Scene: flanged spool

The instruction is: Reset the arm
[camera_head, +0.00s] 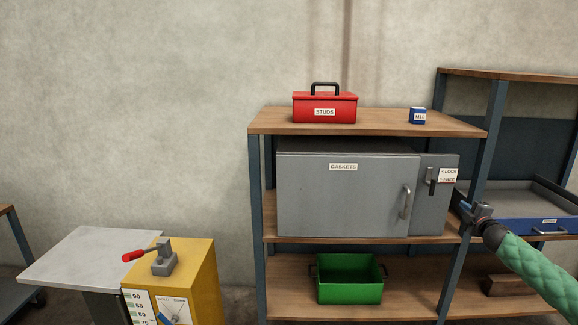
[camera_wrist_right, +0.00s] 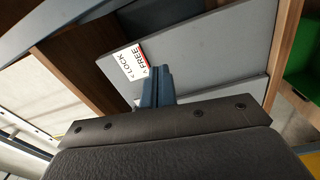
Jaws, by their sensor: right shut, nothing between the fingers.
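My right gripper (camera_head: 474,211) is at the right of the head view, at the end of a green-sleeved arm. It is shut and empty, in front of the right post of the shelf, beside the grey gaskets cabinet (camera_head: 340,200). In the right wrist view the shut fingers (camera_wrist_right: 157,86) point at the grey panel with the lock/free label (camera_wrist_right: 134,64). I cannot tell whether they touch it. The cabinet's door is shut, and its dark latch handle (camera_head: 432,180) stands roughly upright beside the label. My left gripper is not in view.
The wooden shelf (camera_head: 262,122) holds a red studs toolbox (camera_head: 324,108), a small blue box (camera_head: 418,116) and a green bin (camera_head: 350,286). A blue drawer tray (camera_head: 540,226) is behind my right arm. A yellow cabinet with a red-handled lever (camera_head: 160,258) stands at lower left.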

